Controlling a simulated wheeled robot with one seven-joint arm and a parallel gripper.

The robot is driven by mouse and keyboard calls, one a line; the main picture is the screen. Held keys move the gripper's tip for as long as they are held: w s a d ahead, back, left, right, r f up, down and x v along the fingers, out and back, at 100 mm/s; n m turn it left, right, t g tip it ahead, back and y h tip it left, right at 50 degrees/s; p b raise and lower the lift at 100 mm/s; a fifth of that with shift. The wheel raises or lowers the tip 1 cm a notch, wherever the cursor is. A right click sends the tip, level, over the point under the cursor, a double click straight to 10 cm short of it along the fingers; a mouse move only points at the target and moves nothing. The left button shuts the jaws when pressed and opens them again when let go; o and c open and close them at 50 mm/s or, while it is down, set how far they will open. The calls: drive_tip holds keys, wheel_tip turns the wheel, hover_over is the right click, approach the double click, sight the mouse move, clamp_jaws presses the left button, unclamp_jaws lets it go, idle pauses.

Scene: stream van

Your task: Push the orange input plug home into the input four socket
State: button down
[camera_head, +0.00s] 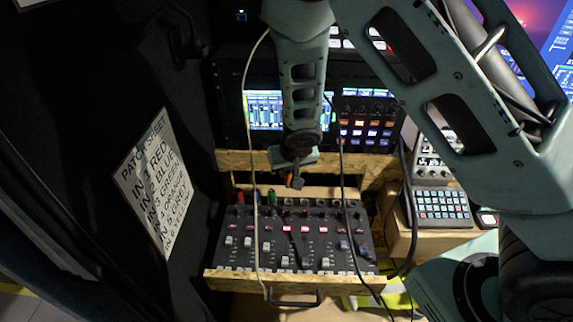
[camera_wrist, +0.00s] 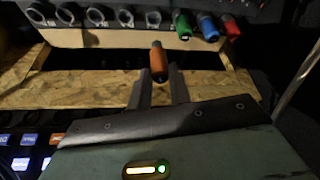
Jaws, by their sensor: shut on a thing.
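My gripper (camera_wrist: 158,88) is shut on the orange plug (camera_wrist: 157,62), which sticks out from between the fingertips towards the mixer's row of sockets. In the head view my gripper (camera_head: 293,165) and the orange plug (camera_head: 289,181) are above the mixer's back edge. In the wrist view the green plug (camera_wrist: 182,26), blue plug (camera_wrist: 208,28) and red plug (camera_wrist: 231,27) sit in the sockets at the right. The empty socket beside green, apparently input four (camera_wrist: 153,18), lies just beyond the orange plug's tip. A visible gap separates plug and socket.
The mixer (camera_head: 290,240) stands on a wooden shelf (camera_wrist: 95,85) with its faders facing front. More empty sockets (camera_wrist: 96,16) continue to the left in the wrist view. Loose cables (camera_head: 256,140) hang across the mixer. A printed patch sheet (camera_head: 153,185) is on the left.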

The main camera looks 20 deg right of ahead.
drive_tip(key=shift+s, duration=0.15)
drive_tip(key=shift+s+f+b, duration=0.1)
drive_tip(key=shift+f+b, duration=0.1)
drive_tip(key=shift+b, duration=0.3)
drive_tip(key=shift+f+b, duration=1.9)
drive_tip(key=shift+f, duration=0.25)
drive_tip(key=shift+f+b, duration=1.4)
drive_tip(key=shift+f, duration=0.1)
drive_tip(key=c, duration=1.2)
unclamp_jaws()
drive_tip(key=shift+r, duration=0.1)
drive_tip(key=p+v, duration=0.1)
drive_tip(key=v, duration=1.6)
drive_tip(key=shift+r, duration=0.25)
drive_tip(key=shift+s, duration=0.1)
